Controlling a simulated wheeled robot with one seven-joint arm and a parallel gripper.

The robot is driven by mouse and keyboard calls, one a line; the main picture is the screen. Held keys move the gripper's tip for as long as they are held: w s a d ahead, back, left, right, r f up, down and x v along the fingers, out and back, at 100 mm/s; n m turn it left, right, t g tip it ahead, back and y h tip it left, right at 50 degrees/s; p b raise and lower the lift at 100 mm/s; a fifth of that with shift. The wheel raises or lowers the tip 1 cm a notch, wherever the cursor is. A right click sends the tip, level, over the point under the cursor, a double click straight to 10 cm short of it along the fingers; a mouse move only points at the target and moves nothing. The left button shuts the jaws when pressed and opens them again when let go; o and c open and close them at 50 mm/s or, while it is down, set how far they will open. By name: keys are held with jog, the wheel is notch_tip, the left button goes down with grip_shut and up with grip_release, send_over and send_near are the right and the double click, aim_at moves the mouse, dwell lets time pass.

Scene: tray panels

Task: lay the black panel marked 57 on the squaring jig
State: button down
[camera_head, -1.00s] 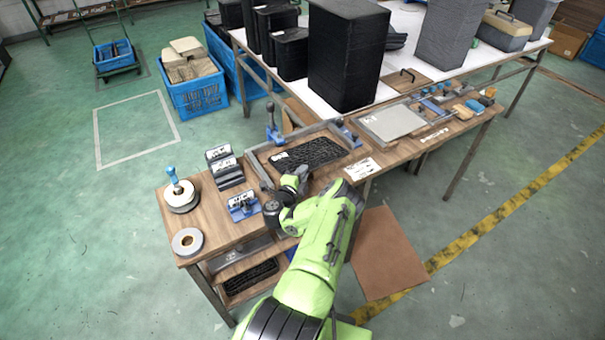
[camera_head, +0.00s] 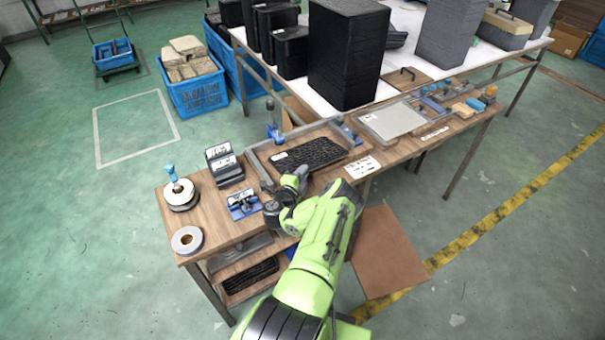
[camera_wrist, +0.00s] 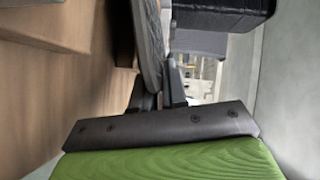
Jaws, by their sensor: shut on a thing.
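A black ribbed panel (camera_head: 312,152) with a pale label at its left end lies over the squaring jig (camera_head: 262,173), inside its raised edges. The label is too small to read. My gripper (camera_head: 296,181) is at the panel's near edge, shut on it. In the wrist view the panel (camera_wrist: 149,45) shows almost edge-on, between the fingers of my gripper (camera_wrist: 158,92). I cannot tell whether the panel rests fully on the jig or is slightly above it.
A blue clamp (camera_head: 273,130) stands at the jig's back left. A black holder (camera_head: 224,165), a blue fixture (camera_head: 243,204) and tape rolls (camera_head: 187,240) are to the left. A white card (camera_head: 362,167) and a grey plate (camera_head: 393,120) are to the right. Tall black stacks (camera_head: 346,55) stand behind.

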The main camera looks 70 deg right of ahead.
jog(key=c, duration=1.1)
grip_release()
jog(key=a+p, duration=0.2)
jog(key=a, duration=0.1)
jog(key=a+r+p, duration=0.1)
jog(key=a+p, duration=0.2)
jog(key=a, duration=0.1)
jog(key=w+a+r+p, duration=0.1)
jog(key=a+p, duration=0.1)
jog(key=a, duration=0.1)
jog(key=shift+a+r, duration=0.25)
jog(key=shift+a, duration=0.05)
jog(key=a+p, duration=0.5)
jog(key=p, duration=0.3)
jog(key=shift+w, duration=0.15)
jog(key=shift+f, duration=0.1)
